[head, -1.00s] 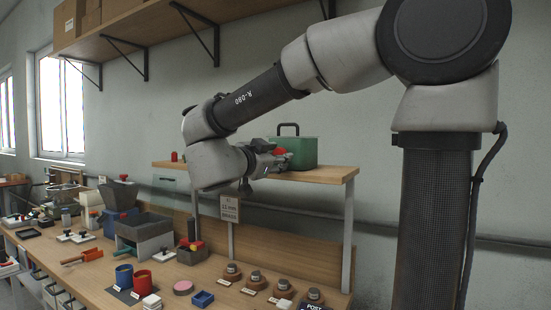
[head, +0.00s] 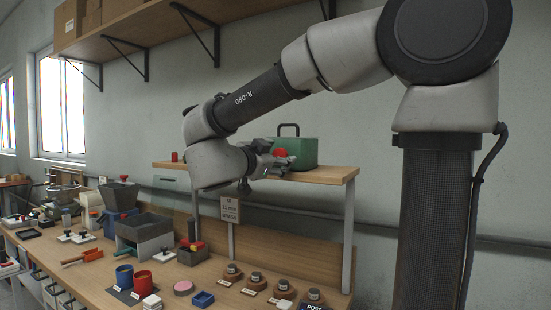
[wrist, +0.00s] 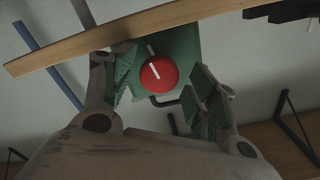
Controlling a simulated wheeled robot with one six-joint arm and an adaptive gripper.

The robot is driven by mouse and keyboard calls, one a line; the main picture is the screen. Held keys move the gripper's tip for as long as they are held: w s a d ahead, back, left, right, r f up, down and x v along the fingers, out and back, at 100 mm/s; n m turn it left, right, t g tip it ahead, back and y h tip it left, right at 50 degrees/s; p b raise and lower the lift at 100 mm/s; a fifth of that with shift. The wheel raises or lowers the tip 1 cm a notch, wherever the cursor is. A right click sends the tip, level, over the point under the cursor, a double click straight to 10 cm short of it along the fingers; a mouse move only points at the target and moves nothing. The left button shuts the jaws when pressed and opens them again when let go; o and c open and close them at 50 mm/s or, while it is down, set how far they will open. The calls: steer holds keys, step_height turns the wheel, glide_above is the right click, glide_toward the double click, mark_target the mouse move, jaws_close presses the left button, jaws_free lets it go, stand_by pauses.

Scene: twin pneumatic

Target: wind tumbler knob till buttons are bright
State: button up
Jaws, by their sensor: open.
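The tumbler knob, a red disc with a white line (wrist: 158,73), sits on the face of a green box (wrist: 180,45) in the wrist view. In the head view, the green box (head: 306,152) with a dark handle stands on the raised shelf, and the red knob (head: 282,153) shows on its near side. My gripper (head: 278,163) is at the knob side of the box. In the wrist view my gripper (wrist: 162,82) is open, its green-padded fingers on either side of the knob, with visible gaps. No buttons can be made out on the box.
The wooden shelf (head: 330,174) crosses above the bench and also shows in the wrist view (wrist: 100,38). A small red item (head: 174,157) stands at its left end.

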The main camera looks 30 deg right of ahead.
steer(key=shift+a, duration=0.15)
steer(key=v, duration=0.7)
steer(key=shift+s+a, duration=0.25)
steer(key=shift+s, duration=0.05)
steer(key=shift+f, duration=0.1)
